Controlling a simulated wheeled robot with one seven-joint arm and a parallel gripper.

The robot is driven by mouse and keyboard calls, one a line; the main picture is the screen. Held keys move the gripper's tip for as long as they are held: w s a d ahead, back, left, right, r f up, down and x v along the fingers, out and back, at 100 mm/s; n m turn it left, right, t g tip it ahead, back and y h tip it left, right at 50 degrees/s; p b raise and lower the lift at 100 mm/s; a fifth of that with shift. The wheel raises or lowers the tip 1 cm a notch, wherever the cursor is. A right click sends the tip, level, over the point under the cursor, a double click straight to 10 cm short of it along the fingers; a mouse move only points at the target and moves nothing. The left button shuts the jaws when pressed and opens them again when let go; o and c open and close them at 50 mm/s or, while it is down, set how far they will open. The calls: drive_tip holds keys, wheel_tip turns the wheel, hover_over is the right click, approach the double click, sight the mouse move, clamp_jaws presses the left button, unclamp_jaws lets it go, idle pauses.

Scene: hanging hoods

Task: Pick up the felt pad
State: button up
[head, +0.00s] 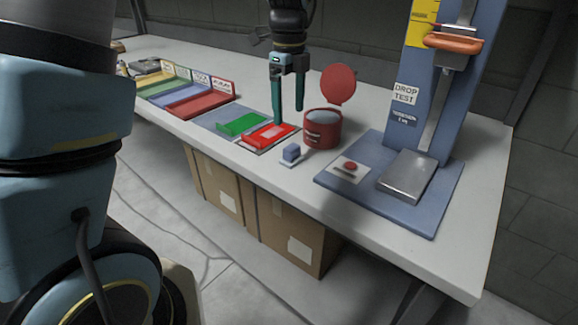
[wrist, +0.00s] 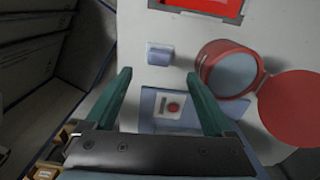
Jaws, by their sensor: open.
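A small blue block (head: 291,152) sits on a pale base on the white table, just in front of the red canister. It may be the felt pad, but no label shows this. In the wrist view the block (wrist: 159,54) appears just beyond my fingertips, between their lines. My gripper (head: 288,112) points down with its two green fingers apart and empty, above the table near the red tray. The gripper (wrist: 158,74) also shows open in the wrist view, with nothing between the fingers.
A red canister (head: 322,133) with its round lid (head: 338,84) raised stands right of the block. The blue drop-test stand (head: 440,205) with a red button is farther right. Green (head: 240,123) and red (head: 268,136) trays lie left. Cardboard boxes (head: 290,237) sit below the table.

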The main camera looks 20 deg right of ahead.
hover_over(292, 147)
drive_tip(key=shift+m, duration=0.3)
drive_tip(key=f, duration=0.5)
drive_tip(key=shift+w+d+f+p, duration=0.1)
drive_tip(key=shift+w+f+p, duration=0.15)
drive_tip(key=shift+p, duration=0.15)
drive_tip(key=shift+s+f+p, duration=0.2)
drive_tip(key=shift+f+p, duration=0.65)
drive_tip(key=shift+f, duration=1.8)
drive_tip(key=shift+c, duration=0.4)
drive_tip(key=c, duration=1.2)
wheel_tip(292, 147, up, 10)
drive_tip(key=shift+r+b, duration=0.1)
drive_tip(key=shift+b, duration=0.85)
drive_tip(key=shift+c, duration=0.2)
drive_tip(key=o, duration=1)
drive_tip(key=c, duration=0.7)
